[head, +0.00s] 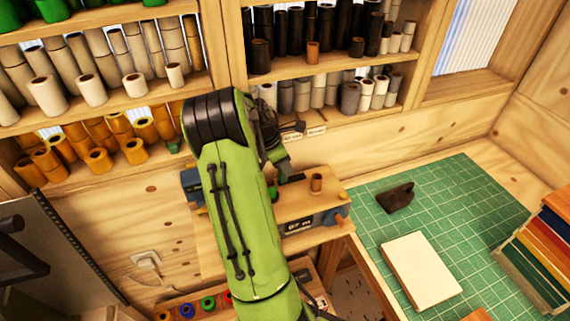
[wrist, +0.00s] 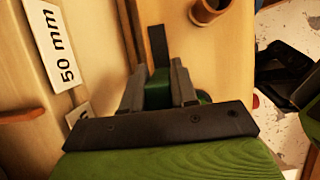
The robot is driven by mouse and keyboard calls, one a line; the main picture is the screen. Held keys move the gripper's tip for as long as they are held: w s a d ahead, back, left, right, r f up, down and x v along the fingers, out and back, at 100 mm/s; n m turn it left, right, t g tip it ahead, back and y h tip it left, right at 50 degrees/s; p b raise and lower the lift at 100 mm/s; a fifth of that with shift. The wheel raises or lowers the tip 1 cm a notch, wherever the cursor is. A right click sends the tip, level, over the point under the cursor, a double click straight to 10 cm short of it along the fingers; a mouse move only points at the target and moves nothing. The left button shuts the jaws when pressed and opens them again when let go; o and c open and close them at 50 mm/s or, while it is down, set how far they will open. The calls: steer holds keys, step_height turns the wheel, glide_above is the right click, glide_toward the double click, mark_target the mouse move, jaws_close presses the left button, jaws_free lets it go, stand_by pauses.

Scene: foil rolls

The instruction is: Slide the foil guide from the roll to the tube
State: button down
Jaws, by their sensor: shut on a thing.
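My gripper (wrist: 160,85) is shut on a small green block with a dark upright strip beyond it, which looks like the foil guide (wrist: 158,94). In the head view my gripper (head: 280,172) is over the wooden machine (head: 300,208), partly hidden by my green arm. A short brown tube (head: 317,183) stands upright on the machine, to the right of my gripper. It also shows at the top of the wrist view (wrist: 207,12), apart from the guide. Which roll the guide belongs to is not clear.
A green cutting mat (head: 450,215) lies to the right with a dark tool (head: 396,197) and a cream block (head: 420,270) on it. Shelves of upright rolls (head: 310,95) stand behind. A "50 mm" label (wrist: 58,45) is left of my gripper.

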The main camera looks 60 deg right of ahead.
steer(key=shift+s+d, duration=1.85)
steer(key=shift+s, duration=0.1)
steer(key=shift+w, duration=0.1)
steer(key=c, duration=1.3)
jaws_free()
steer(key=o, duration=0.3)
steer(key=shift+d, duration=0.15)
steer(key=shift+o, duration=0.2)
steer(key=shift+r, duration=0.15)
steer(key=v, duration=1.5)
steer(key=shift+r, duration=0.25)
